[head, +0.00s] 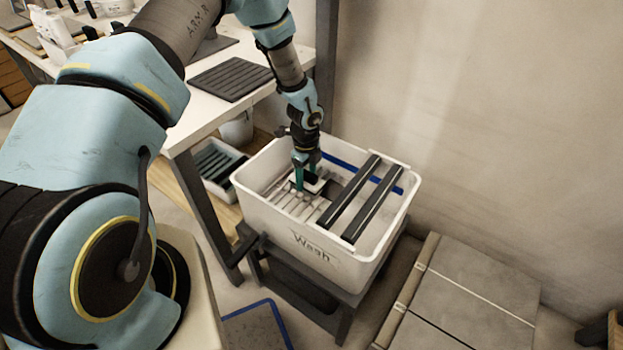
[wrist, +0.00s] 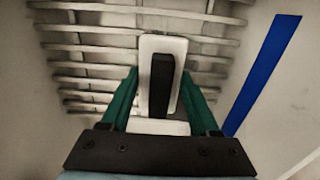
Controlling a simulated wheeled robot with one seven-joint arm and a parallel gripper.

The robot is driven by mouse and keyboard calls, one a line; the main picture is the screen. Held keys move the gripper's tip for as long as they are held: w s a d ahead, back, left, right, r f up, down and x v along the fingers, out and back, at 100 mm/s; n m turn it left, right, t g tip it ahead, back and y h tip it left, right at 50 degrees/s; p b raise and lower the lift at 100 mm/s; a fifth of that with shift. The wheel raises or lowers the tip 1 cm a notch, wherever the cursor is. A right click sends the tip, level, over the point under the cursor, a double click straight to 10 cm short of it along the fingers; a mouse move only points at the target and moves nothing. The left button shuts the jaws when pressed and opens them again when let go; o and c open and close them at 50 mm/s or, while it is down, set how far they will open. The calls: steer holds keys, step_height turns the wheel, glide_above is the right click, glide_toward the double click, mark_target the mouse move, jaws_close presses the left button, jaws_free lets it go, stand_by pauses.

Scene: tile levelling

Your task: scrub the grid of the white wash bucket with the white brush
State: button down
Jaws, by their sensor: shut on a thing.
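The white wash bucket (head: 278,222), with "Wash" on its front, stands on a dark stand. Its grid (head: 300,208) of pale slats lies inside at the left; in the wrist view the grid (wrist: 90,48) runs across behind the brush. My gripper (head: 307,180) reaches down into the bucket over the grid. Its green fingers are shut on the white brush (wrist: 176,48), which has a white body and a black grip between the fingers. The brush is partly hidden by the fingers in the head view. I cannot tell whether its underside touches the slats.
Two dark bars (head: 364,203) lie across the bucket's right part. A blue strip (head: 341,163) runs along its far inner wall. A table (head: 206,115) with a dark ribbed mat (head: 232,78) stands behind left. Grey slabs (head: 470,305) lie at right.

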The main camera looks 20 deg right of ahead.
steer(key=shift+w+a, duration=0.4)
steer(key=shift+w, duration=0.25)
steer(key=shift+w+a, duration=0.35)
steer(key=shift+w, duration=0.35)
steer(key=shift+w+a, duration=0.4)
steer(key=shift+w, duration=0.25)
step_height(320, 180, up, 8)
steer(key=p, duration=0.6)
steer(key=shift+r, duration=0.1)
steer(key=shift+s, duration=0.15)
steer(key=s+a, duration=0.2)
steer(key=s, duration=0.3)
steer(key=shift+s+d+f+b, duration=0.1)
steer(key=shift+f+b, duration=1.25)
steer(key=shift+f, duration=0.4)
steer(key=shift+s+d+f+b, duration=0.1)
steer(key=shift+f+b, duration=1.25)
steer(key=shift+f, duration=0.35)
